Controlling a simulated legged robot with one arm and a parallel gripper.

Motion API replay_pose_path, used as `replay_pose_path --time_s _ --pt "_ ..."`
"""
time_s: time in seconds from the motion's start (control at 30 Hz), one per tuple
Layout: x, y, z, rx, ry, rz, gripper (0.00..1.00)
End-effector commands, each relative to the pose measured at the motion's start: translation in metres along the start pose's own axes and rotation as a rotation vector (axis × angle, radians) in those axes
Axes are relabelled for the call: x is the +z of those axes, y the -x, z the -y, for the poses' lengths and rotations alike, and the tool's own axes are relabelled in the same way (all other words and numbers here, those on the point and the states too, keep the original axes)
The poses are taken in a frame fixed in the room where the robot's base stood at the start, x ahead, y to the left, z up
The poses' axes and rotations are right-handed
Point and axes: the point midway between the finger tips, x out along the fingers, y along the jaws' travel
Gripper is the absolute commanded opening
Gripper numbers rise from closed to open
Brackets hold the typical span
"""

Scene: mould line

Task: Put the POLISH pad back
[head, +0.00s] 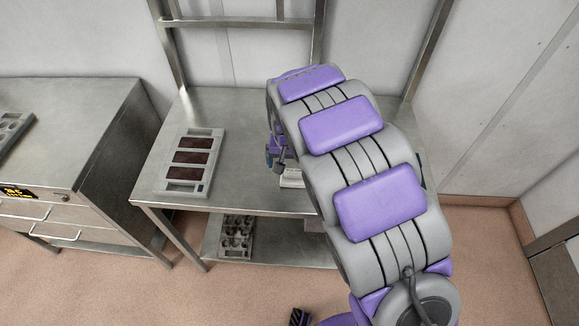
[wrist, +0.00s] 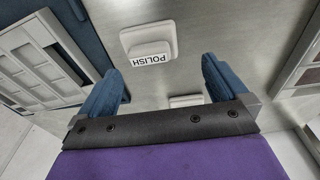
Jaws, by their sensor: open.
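A small pale block with a white label reading POLISH (wrist: 150,57) lies on the steel table, upside down in the wrist view. I cannot tell whether it is the pad or a marker for it. The labelled block shows ahead of the fingertips. In the head view my gripper (head: 277,157) is over the table, mostly hidden by my arm. A white piece (head: 291,178) shows below it there.
A grey tray with three dark red-brown panels (head: 206,133) lies on the table's left side. The wrist view shows a framed tray (wrist: 45,37) on the left and another frame (wrist: 287,75) on the right. A second pale block (wrist: 187,100) is partly hidden. A drawer cabinet (head: 100,100) stands left.

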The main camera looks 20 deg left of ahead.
Motion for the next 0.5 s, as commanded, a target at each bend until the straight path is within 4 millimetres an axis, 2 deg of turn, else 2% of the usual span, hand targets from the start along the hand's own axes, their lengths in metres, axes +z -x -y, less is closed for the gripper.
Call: replay_pose_path --time_s 0.03,0.1,0.2,0.3,0.5 --pt "-0.001 0.014 -0.002 -0.003 -0.001 -0.005 1.0" --pt "-0.001 0.029 -0.004 -0.005 -0.001 -0.006 1.0" --pt "0.0 0.043 -0.005 -0.005 -0.001 -0.003 1.0" --pt "0.0 0.049 -0.004 -0.003 -0.001 -0.001 1.0" --pt "-0.001 0.049 0.001 0.001 -0.001 0.001 1.0"
